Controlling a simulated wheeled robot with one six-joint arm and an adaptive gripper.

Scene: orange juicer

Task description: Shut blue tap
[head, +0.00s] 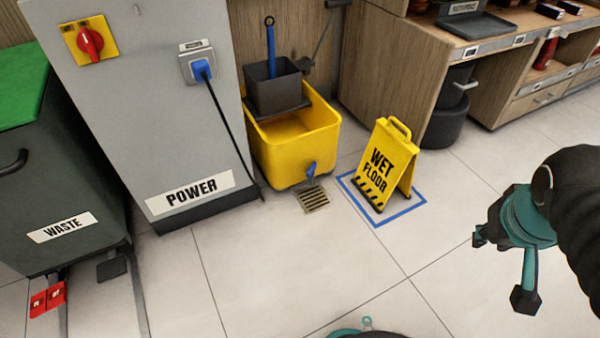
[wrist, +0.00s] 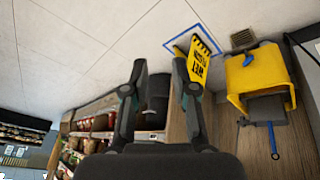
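The blue tap (head: 311,170) is small and sits low on the front of a yellow mop bucket (head: 292,150), just above a floor drain. Its handle looks roughly upright; whether water runs from it is too small to tell. The wrist view shows the yellow bucket (wrist: 254,75) at the right, with a small blue spot on it that looks like the tap (wrist: 248,60). My gripper (wrist: 159,68) is open and empty, with a clear gap between its fingers. In the head view my gripper (head: 502,268) is at the right, well apart from the tap.
A yellow wet floor sign (head: 385,165) stands in a blue floor square right of the drain grate (head: 313,197). A grey power cabinet (head: 150,110) with a hanging cable is left of the bucket. A waste bin (head: 60,180) is far left.

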